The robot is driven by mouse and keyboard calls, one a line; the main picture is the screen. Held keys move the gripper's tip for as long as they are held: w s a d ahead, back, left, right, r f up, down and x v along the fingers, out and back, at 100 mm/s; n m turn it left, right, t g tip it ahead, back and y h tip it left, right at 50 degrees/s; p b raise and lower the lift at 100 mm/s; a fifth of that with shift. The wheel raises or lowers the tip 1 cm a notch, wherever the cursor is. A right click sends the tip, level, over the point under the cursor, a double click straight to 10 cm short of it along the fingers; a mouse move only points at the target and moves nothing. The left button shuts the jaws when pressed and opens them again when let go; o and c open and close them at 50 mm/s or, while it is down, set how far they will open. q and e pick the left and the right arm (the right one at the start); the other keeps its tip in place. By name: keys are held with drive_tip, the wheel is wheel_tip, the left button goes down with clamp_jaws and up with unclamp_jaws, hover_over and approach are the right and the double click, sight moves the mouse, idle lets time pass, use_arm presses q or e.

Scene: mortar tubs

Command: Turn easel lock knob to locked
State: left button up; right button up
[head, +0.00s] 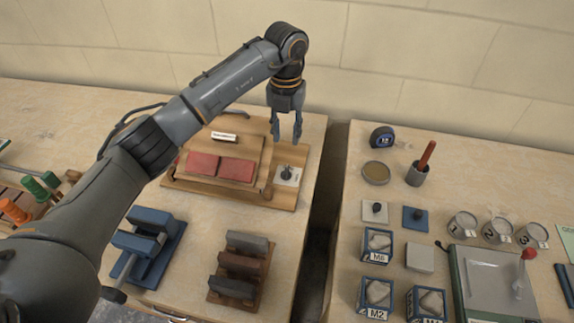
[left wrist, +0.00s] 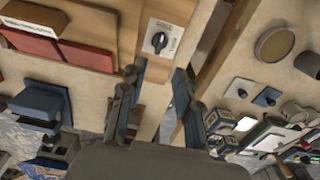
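The easel lock knob (head: 286,172) is a small dark knob on a pale plate at the right of the wooden easel base (head: 235,187). In the left wrist view the knob (left wrist: 159,41) shows a raised grip, with markings on the plate too small to read. My left gripper (head: 286,139) points down above and behind the knob in the head view, its two fingers apart and empty. In the left wrist view the left gripper (left wrist: 159,72) also shows a clear gap between its fingers, with the knob beyond the tips. My right gripper is not in view.
Two red panels (head: 219,166) lie on the easel board. A blue vise-like block (head: 148,243) and a rack of dark bars (head: 240,268) stand nearer. A dark gap (head: 325,205) separates this table from the right one, which holds a tape measure (head: 382,138), cups and blue-framed cubes.

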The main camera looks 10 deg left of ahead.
sight(286, 169)
use_arm(q)
wheel_tip(286, 169, down, 11)
drive_tip(key=shift+s+r+p, duration=0.1)
drive_tip(key=shift+s+p, duration=0.05)
drive_tip(key=shift+p, duration=1.05)
drive_tip(key=shift+f, duration=0.6)
clamp_jaws()
